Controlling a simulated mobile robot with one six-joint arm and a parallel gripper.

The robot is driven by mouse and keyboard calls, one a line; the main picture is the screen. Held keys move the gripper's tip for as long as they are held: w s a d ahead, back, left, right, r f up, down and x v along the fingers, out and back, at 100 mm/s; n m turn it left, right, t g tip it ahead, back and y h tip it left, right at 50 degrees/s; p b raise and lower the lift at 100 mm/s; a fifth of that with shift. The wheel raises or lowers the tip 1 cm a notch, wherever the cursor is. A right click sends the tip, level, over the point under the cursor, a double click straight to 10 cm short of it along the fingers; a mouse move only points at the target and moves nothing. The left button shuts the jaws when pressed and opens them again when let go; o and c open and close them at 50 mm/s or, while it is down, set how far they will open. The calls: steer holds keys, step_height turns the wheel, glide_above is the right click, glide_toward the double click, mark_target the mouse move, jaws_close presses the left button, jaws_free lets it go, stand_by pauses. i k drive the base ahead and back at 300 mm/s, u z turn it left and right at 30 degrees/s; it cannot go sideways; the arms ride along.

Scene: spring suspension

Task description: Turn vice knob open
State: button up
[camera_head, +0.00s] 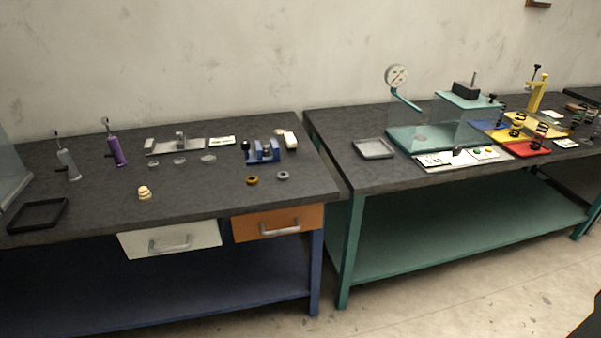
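A small blue vice-like fixture (263,157) stands on the dark top of the left workbench, near its right end. A small dark knob (245,146) shows at its left side. A round grey part sits in the middle of the fixture. It is too small to tell whether the jaws are apart or closed.
A brass ring (252,180) and a grey ring (283,175) lie in front of the fixture. A pale block (290,140) stands behind it. Purple (116,149) and grey (68,163) bottle-like tools stand left. A gap separates the left bench from the green bench (450,240).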

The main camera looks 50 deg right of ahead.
mark_target(245, 144)
steer(key=u, duration=0.6)
steer(key=k, duration=0.15)
steer(key=z, duration=2.2)
steer(key=k, duration=0.4)
steer(key=u, duration=0.55)
steer(key=i, duration=0.5)
steer(key=z, duration=0.15)
